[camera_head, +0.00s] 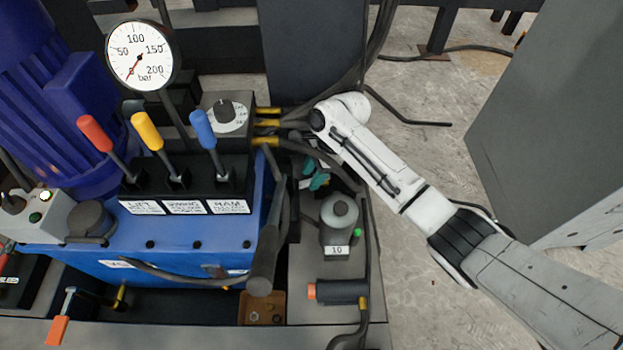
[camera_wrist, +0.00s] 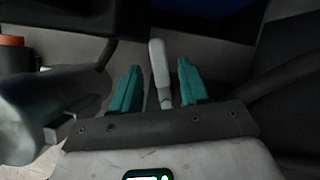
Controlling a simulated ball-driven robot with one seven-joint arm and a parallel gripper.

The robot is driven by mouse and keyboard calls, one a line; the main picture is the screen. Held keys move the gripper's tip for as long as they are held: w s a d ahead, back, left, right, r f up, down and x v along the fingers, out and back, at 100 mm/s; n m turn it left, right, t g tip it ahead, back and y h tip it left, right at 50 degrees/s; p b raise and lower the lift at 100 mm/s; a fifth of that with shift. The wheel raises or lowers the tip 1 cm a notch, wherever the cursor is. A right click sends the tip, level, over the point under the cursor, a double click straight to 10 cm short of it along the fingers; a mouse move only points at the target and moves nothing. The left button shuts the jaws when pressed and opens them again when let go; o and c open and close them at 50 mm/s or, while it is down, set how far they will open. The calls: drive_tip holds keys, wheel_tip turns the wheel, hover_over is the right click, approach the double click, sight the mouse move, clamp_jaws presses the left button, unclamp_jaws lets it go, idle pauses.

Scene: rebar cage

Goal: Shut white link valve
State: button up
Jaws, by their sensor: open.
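A white lever (camera_wrist: 158,62), which looks like the handle of the white link valve, stands upright in the wrist view. My gripper (camera_wrist: 159,72) is open, with one teal finger on each side of the lever. Gaps show on both sides, so the fingers look apart from it. In the head view my gripper (camera_head: 318,179) is low beside the blue power unit, partly hidden by dark hoses and my own arm. I cannot clearly make out the lever or the valve body there.
A blue power unit (camera_head: 170,263) carries red, yellow and blue levers and a pressure gauge (camera_head: 140,55). Hoses run close by. Open floor (camera_head: 420,120) lies to the right.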

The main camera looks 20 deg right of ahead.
drive_tip(key=shift+a+f, duration=0.15)
drive_tip(key=shift+f, duration=0.2)
clamp_jaws()
idle(0.6)
